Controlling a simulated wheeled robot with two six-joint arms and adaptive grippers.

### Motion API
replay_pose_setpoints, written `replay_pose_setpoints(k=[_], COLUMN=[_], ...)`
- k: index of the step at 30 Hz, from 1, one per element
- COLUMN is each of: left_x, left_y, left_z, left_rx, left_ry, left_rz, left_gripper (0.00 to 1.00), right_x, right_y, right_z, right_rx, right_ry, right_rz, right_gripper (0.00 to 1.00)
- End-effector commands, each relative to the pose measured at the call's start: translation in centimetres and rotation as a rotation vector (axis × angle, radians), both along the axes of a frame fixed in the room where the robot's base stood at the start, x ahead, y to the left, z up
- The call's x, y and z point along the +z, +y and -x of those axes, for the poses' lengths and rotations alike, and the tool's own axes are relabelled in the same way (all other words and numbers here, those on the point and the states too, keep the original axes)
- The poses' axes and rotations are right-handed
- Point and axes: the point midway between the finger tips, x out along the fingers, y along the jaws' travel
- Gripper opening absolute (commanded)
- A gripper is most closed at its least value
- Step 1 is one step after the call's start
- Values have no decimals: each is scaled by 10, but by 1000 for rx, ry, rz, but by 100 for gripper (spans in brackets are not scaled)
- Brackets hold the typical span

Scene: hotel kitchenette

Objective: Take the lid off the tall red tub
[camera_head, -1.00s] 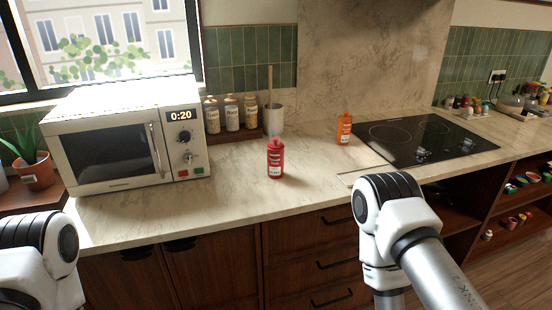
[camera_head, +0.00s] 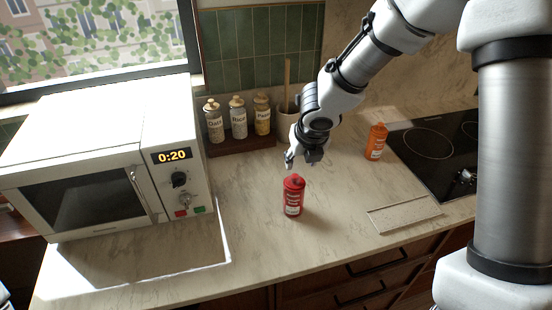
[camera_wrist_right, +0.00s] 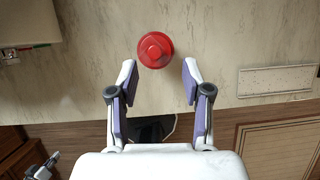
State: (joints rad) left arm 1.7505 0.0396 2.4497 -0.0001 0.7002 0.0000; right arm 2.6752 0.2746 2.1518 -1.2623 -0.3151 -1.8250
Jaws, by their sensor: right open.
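The tall red tub (camera_head: 293,197) stands upright on the marble counter, with a white label on its front. Its red lid (camera_head: 294,181) is on top. In the right wrist view the red lid (camera_wrist_right: 155,49) is seen from above, just beyond the fingertips and between their lines. My right gripper (camera_head: 302,160) is just above and behind the tub in the head view, apart from it. The right wrist view shows the right gripper (camera_wrist_right: 158,75) open and empty.
An orange bottle (camera_head: 376,142) stands right of the tub, near the black cooktop (camera_head: 433,150). A microwave (camera_head: 95,160) stands at the left. Several labelled jars (camera_head: 238,118) and a utensil crock (camera_head: 287,122) are at the back. A flat pale panel (camera_head: 405,214) lies near the front edge.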

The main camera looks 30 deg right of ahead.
Motion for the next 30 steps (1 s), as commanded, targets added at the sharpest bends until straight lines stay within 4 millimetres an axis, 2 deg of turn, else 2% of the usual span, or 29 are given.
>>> replay_pose_setpoints(k=[1, 12, 20, 24, 25, 30], left_x=[-7, -21, -21, -21, -21, -21], left_y=[0, 0, 0, 0, 0, 0], left_z=[1, 1, 1, 1, 1, 1], left_rx=[0, 1, 0, 0, 0, 0], left_ry=[2, 1, 1, 1, 1, 1], left_rz=[0, 0, 0, 0, 0, 0], left_gripper=[0, 0, 0, 0, 0, 0], right_x=[-12, -66, -69, -69, -69, -69], right_y=[0, -1, -1, -1, -1, -1], right_z=[-2, -26, -28, -28, -28, -28], right_rx=[-1, -4, -4, -4, -4, -4], right_ry=[3, 5, 3, 3, 3, 4], right_rz=[0, -5, -6, -6, -6, -7], right_gripper=[49, 49, 49, 8, 4, 4])
